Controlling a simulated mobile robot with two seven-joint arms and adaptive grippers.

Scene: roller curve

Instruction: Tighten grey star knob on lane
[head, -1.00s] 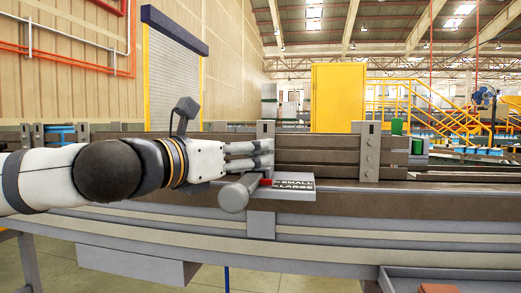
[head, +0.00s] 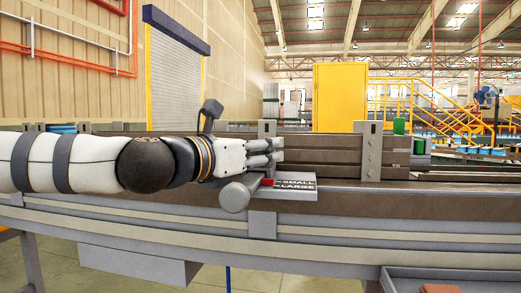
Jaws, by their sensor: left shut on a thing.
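My left gripper (head: 272,151) reaches in from the left, level, with its fingertips at the lane's side rails (head: 320,155), just below a grey upright bracket (head: 267,129). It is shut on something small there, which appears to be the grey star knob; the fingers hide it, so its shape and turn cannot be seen. Below the fingers a grey round-ended handle (head: 235,197) sticks out beside a plate marked SMALL and LARGE (head: 290,188), with a red pointer (head: 268,182). My right gripper is not in view.
A second grey bracket with bolts (head: 369,152) stands to the right on the rails. Green cylinders (head: 399,126) stand behind it. The conveyor frame (head: 380,236) runs across the front, with a grey tray (head: 480,274) at lower right. The space above the rails is clear.

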